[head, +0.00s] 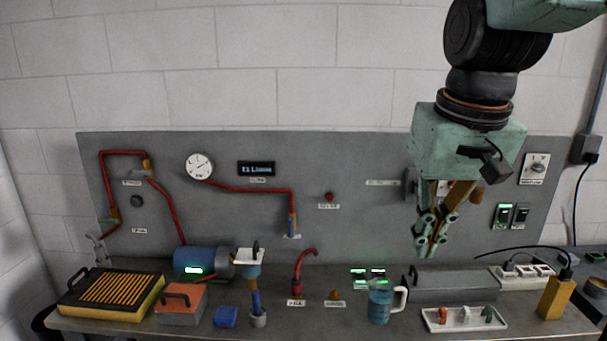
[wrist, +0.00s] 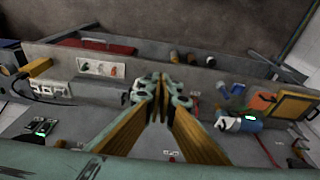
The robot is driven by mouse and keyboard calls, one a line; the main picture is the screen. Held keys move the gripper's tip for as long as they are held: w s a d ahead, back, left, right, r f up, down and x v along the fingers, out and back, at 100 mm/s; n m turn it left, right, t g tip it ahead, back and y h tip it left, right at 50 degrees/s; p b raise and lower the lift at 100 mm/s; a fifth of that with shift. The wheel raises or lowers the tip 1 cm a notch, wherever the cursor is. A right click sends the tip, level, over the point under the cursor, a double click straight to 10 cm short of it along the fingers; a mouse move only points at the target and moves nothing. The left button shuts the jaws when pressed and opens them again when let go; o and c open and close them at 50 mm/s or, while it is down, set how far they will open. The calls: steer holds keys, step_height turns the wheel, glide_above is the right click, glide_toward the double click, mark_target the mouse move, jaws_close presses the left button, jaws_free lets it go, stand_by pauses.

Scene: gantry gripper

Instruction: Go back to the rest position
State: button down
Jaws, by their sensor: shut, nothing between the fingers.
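My gripper (head: 431,246) hangs from the arm at the right of the head view, fingers pointing down. Its fingers are together and hold nothing. It is in front of the grey panel (head: 350,235), above the bench and apart from everything on it. In the wrist view my gripper (wrist: 162,82) shows from behind, with its two yellow fingers meeting at the tips.
Below my gripper are a grey toolbox (head: 455,287), a blue mug (head: 380,304) and a white tray (head: 485,324) with small parts. A yellow block (head: 555,298) and a power strip (head: 520,278) stand right. Red pipes (head: 250,189) run along the panel.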

steer(key=s+f+b, duration=0.1)
steer(key=s+f, duration=0.1)
steer(key=s, duration=0.8)
steer(key=s+f+t+b, duration=0.1)
steer(key=s+f, duration=0.2)
steer(key=s, duration=0.8)
